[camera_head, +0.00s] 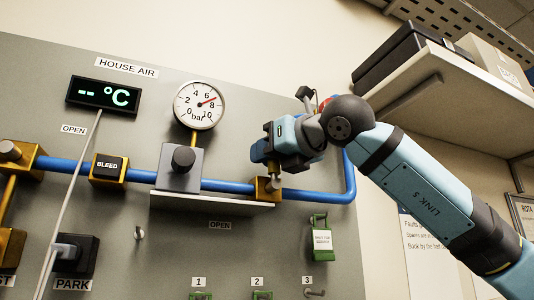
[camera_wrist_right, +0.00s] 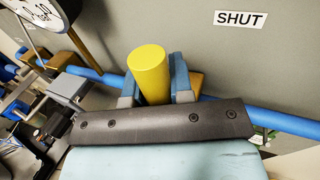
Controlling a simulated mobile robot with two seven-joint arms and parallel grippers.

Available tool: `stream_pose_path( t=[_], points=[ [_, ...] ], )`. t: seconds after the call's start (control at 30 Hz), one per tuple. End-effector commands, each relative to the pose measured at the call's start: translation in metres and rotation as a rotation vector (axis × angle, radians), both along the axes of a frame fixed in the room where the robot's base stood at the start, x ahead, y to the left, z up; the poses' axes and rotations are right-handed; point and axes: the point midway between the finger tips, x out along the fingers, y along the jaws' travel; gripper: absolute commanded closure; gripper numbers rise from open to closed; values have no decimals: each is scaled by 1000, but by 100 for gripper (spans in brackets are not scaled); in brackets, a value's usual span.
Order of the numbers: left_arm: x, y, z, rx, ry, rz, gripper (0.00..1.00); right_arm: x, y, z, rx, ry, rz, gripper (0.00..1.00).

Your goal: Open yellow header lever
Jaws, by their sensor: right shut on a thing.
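The yellow header lever (camera_wrist_right: 148,72) shows in the right wrist view as a round yellow bar between my right gripper's two blue fingers. My right gripper (camera_wrist_right: 154,88) is shut on it. In the head view the right gripper (camera_head: 268,155) is at the brass valve body (camera_head: 266,190) on the blue pipe (camera_head: 232,187); there the gripper hides the lever. A SHUT label (camera_wrist_right: 239,19) is on the panel near the gripper in the wrist view. My left gripper is not in view.
A grey regulator (camera_head: 180,168) and a pressure gauge (camera_head: 199,106) are left of the valve. A grey ledge (camera_head: 210,202) runs beneath. A green tag holder (camera_head: 321,238) hangs lower right. A shelf (camera_head: 430,85) with cases juts out upper right.

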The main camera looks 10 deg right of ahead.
Motion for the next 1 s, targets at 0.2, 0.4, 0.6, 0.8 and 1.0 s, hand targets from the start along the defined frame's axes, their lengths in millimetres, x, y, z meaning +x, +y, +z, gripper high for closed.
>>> stream_pose_path(
  t=[0.2, 0.4, 0.6, 0.8, 1.0],
  points=[
    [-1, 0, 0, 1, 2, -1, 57, -2, 7, 0, -95, -19, 0, 100],
    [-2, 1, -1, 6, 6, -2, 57, -4, 16, -2, -254, -52, 0, 100],
    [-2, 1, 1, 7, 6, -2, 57, -6, 26, -7, -440, -88, 0, 100],
    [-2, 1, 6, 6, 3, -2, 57, -7, 36, -15, -628, -125, 0, 100],
    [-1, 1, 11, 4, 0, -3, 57, -9, 43, -24, -814, -161, -1, 100]
  ],
)
